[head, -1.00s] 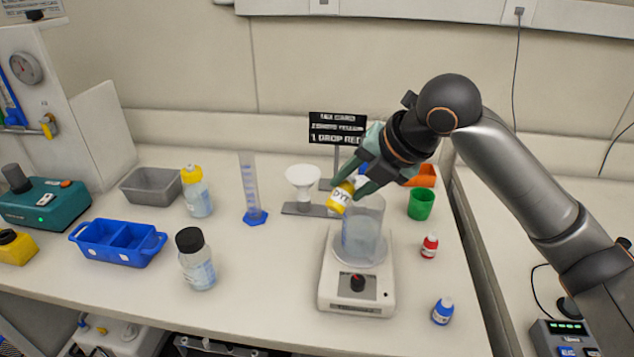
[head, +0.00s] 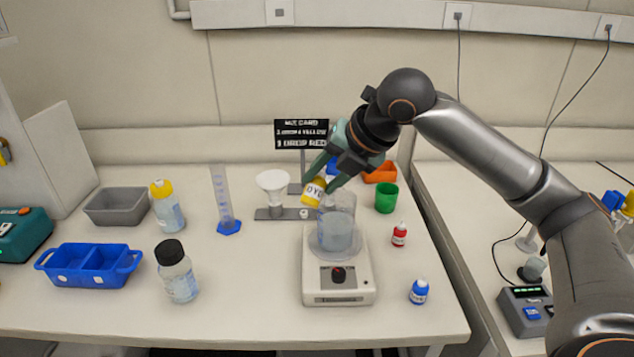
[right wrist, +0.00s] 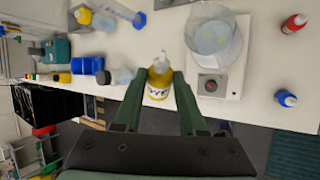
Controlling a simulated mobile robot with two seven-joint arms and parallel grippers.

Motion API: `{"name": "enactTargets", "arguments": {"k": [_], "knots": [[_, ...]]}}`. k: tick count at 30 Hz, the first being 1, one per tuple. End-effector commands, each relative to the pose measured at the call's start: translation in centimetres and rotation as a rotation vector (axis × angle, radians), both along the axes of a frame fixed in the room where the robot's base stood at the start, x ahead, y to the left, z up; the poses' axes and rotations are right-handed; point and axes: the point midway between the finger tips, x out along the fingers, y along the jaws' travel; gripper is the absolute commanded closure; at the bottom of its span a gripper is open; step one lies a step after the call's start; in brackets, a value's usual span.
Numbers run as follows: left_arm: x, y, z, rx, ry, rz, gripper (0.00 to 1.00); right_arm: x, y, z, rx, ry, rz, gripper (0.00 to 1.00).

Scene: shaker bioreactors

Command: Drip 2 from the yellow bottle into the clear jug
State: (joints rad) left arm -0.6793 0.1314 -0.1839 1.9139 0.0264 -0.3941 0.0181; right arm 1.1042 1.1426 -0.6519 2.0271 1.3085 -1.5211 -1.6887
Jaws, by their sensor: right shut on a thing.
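The clear jug (head: 336,232) holds a pale liquid and stands on the plate of a white stirrer (head: 338,283); the jug also shows in the right wrist view (right wrist: 212,36). My right gripper (head: 329,182) is shut on the small yellow bottle (head: 314,191), just above and to the left of the jug's rim. The bottle is tilted, with a dark "DYE" label; in the right wrist view the yellow bottle (right wrist: 158,84) sits between the green fingers. I cannot make out any falling drop. My left gripper is not in view.
A red bottle (head: 399,235) and a blue bottle (head: 419,292) stand right of the stirrer. A green cup (head: 386,198) is behind it. A white funnel (head: 273,182) and a card sign (head: 301,134) are close by. The front middle of the bench is clear.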

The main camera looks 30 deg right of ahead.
Motion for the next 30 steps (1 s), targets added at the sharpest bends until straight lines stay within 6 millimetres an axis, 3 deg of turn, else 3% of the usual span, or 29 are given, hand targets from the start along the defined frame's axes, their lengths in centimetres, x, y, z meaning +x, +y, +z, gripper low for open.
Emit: {"name": "enactTargets", "arguments": {"k": [3,12,30], "knots": [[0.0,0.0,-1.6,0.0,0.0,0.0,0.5,0.0,0.1,-0.6,-0.049,-0.031,0.002,1.0],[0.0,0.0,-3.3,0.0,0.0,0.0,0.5,0.0,0.0,-0.7,-0.139,-0.078,0.002,1.0],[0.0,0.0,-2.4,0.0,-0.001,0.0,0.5,0.2,-0.3,-1.4,-0.384,-0.206,0.002,1.0]]}}
